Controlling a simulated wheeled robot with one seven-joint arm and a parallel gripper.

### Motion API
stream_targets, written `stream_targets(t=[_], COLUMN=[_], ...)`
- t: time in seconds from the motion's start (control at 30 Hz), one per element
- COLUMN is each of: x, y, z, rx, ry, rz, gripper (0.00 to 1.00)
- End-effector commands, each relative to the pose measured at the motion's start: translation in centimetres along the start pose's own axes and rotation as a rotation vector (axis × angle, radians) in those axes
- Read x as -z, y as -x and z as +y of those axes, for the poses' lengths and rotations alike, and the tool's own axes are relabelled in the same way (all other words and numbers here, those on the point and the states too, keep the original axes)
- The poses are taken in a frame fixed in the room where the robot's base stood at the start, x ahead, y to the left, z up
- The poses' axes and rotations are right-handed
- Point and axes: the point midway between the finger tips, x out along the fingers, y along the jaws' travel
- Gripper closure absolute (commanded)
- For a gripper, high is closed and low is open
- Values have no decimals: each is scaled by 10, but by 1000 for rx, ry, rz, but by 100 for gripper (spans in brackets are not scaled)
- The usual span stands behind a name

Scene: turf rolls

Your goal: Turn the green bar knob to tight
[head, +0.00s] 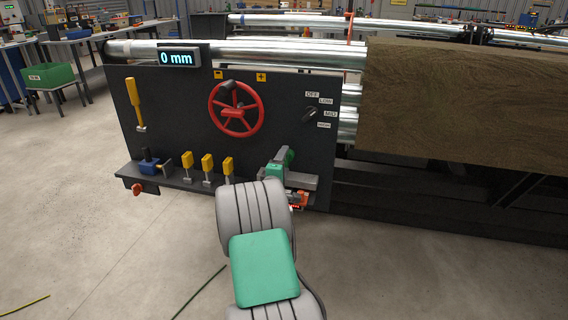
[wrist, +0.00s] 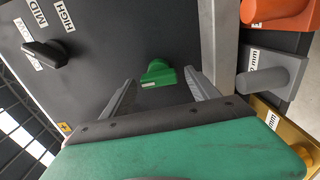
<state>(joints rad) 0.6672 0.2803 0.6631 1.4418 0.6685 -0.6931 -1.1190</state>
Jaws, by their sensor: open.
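The green bar knob (wrist: 157,73) stands out from the dark panel in the wrist view, near the top middle. My gripper (wrist: 162,80) is open, with one finger on each side of the knob's line and a visible gap to the knob on both sides. The fingers point toward the panel, and nothing is held. I cannot tell whether the fingertips reach as far as the knob. No label beside the green knob can be read. In the head view my arm reaches to the panel's lower right, and I cannot make out the knob there.
A black selector knob (wrist: 45,55) with printed labels is left of the green one. Orange (wrist: 278,14), grey (wrist: 275,73) and yellow (wrist: 283,122) handles stand close on the right. The panel also carries a red handwheel (head: 236,122) and a display (head: 179,57) reading 0 mm.

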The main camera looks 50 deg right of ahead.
Motion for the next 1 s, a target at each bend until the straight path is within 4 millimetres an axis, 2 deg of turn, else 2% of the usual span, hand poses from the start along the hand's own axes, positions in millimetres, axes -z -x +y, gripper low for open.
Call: stream_targets(t=[0.17,0.43,0.57,1.0], x=[0,2,1,1], y=[5,56,74,79], z=[1,2,1,3], rx=[-1,0,0,3], ry=[0,1,1,-6], rz=[1,4,2,0], gripper=[31,31,31,31])
